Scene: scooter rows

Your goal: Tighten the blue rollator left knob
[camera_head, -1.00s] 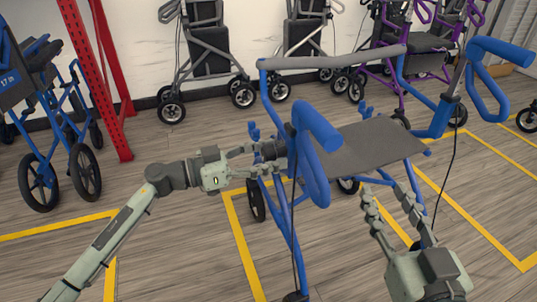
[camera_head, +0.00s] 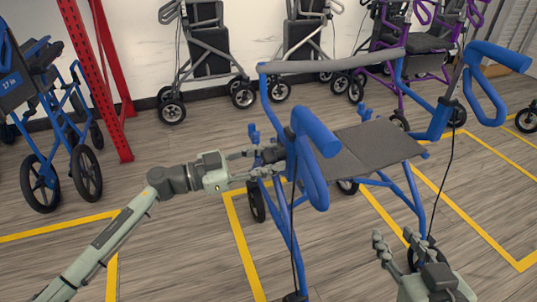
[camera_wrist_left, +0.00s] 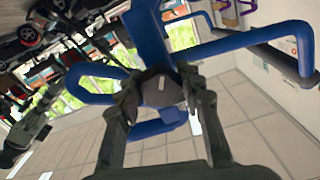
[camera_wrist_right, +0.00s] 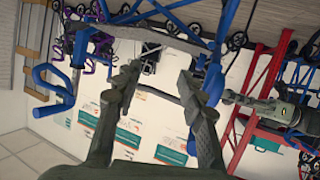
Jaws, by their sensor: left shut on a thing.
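The blue rollator (camera_head: 350,130) stands unfolded in the middle of the head view, with a grey seat and blue handles. Its left knob, dark and faceted, sits on the frame below the left handle and shows in the left wrist view (camera_wrist_left: 162,88). My left gripper (camera_head: 268,158) reaches in from the left and is shut on this knob, one finger on each side; in the head view the handle and fingers partly hide it. My right gripper (camera_head: 395,242) is low at the right, in front of the rollator. Its fingers stand apart with nothing between them in the right wrist view (camera_wrist_right: 158,85).
Another blue rollator (camera_head: 50,120) stands at the left beside a red perforated post (camera_head: 97,80). Grey rollators (camera_head: 205,50) and a purple one (camera_head: 425,55) line the back wall. A dark cable (camera_head: 447,185) hangs near my right gripper. Yellow lines mark open floor.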

